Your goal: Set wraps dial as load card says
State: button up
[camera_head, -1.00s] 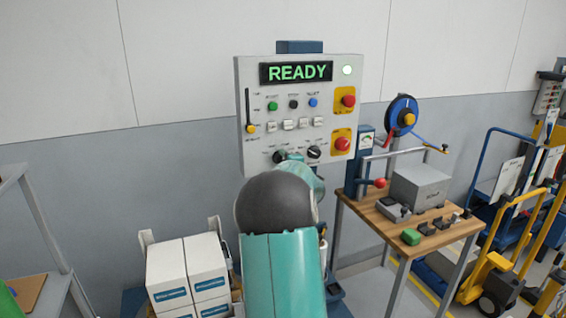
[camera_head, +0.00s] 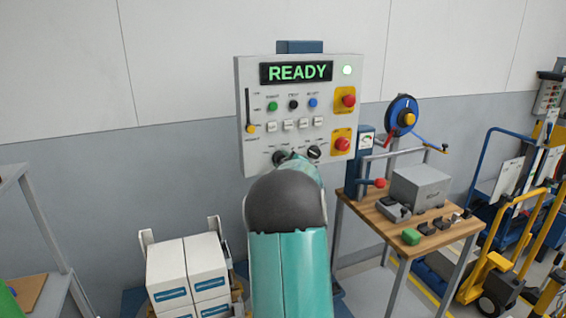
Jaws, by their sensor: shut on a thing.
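The control panel (camera_head: 253,98) is on the wall, with a lit READY display (camera_head: 297,72). Two dark dials sit along its lower edge: a left dial (camera_head: 279,157), partly covered, and a right dial (camera_head: 314,152) with a pale pointer mark. Their labels are too small to read, so I cannot tell which is the wraps dial. My gripper (camera_head: 288,156) is at the left dial and shut on it, its fingers mostly hidden by my wrist. The right dial is clear of it. I cannot make out a load card.
The panel also has red stop buttons (camera_head: 348,98), white switches (camera_head: 288,125) and a yellow-knobbed slider (camera_head: 250,129). A wooden bench (camera_head: 385,220) with a grey box (camera_head: 421,187) stands right. White cartons (camera_head: 182,265) stand lower left.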

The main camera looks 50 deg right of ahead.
jog(key=shift+w+a, duration=0.1)
jog(key=o, duration=1)
jog(key=v, duration=1.3)
jog(key=shift+s, duration=0.4)
jog(key=shift+a, duration=0.1)
